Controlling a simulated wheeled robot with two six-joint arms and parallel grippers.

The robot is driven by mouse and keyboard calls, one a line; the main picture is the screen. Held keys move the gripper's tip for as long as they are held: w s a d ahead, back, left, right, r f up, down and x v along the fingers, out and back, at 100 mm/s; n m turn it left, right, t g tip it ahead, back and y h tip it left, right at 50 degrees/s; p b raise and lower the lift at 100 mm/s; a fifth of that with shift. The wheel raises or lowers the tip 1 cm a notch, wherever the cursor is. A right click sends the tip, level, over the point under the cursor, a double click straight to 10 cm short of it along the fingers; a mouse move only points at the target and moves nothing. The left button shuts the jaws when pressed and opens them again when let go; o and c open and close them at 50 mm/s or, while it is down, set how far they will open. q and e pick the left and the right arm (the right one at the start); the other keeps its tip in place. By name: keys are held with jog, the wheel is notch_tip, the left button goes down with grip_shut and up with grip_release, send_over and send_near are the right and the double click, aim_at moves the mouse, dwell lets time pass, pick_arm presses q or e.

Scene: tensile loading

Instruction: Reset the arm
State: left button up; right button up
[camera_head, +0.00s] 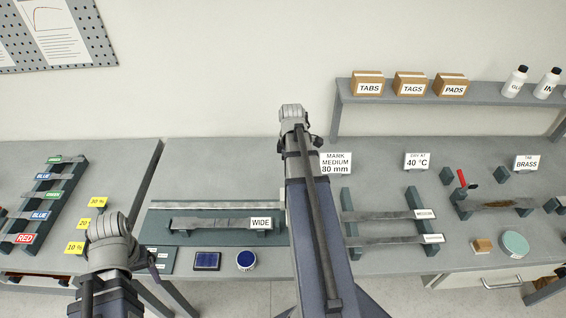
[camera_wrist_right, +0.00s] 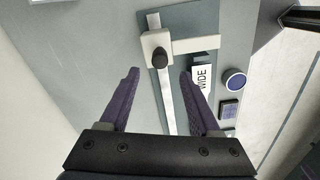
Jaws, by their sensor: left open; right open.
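My left arm stands at the lower left of the head view, and only a small dark part of its open left gripper (camera_head: 153,264) shows beside the wrist, over the table edge. My right arm reaches up the middle of the head view and hides its own gripper there. In the right wrist view the right gripper (camera_wrist_right: 160,71) is open, with nothing between its two dark purple fingers. Past the fingertips lies a pale metal bar (camera_head: 215,205) with a slider and black knob (camera_wrist_right: 159,60). Beside it is a specimen with a WIDE label (camera_head: 261,223), which also shows in the wrist view (camera_wrist_right: 203,78).
A blue round tin (camera_head: 246,260) and a dark blue pad (camera_head: 207,261) lie near the front edge. Specimens rest on a rack (camera_head: 347,225) to the right. A labelled rack (camera_head: 57,195) stands left. A shelf (camera_head: 430,99) with boxes and bottles is at the back right.

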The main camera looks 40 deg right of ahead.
jog(key=w+a+f+m+b, duration=0.1)
jog(key=a+f+b, duration=0.2)
jog(key=a, duration=0.8)
jog(key=w+a+f+b, duration=0.2)
jog(key=a+f+b, duration=0.1)
jog(key=a, duration=0.9)
jog(key=s+a+f+m+b, duration=0.1)
jog(key=s+a+f+b, duration=0.1)
jog(key=a, duration=0.7)
jog(key=s+a+f+m+h+b, duration=0.1)
jog(key=s+a+b, duration=0.1)
jog(key=s+a, duration=0.3)
jog(key=a, duration=0.4)
jog(key=shift+f, duration=0.35)
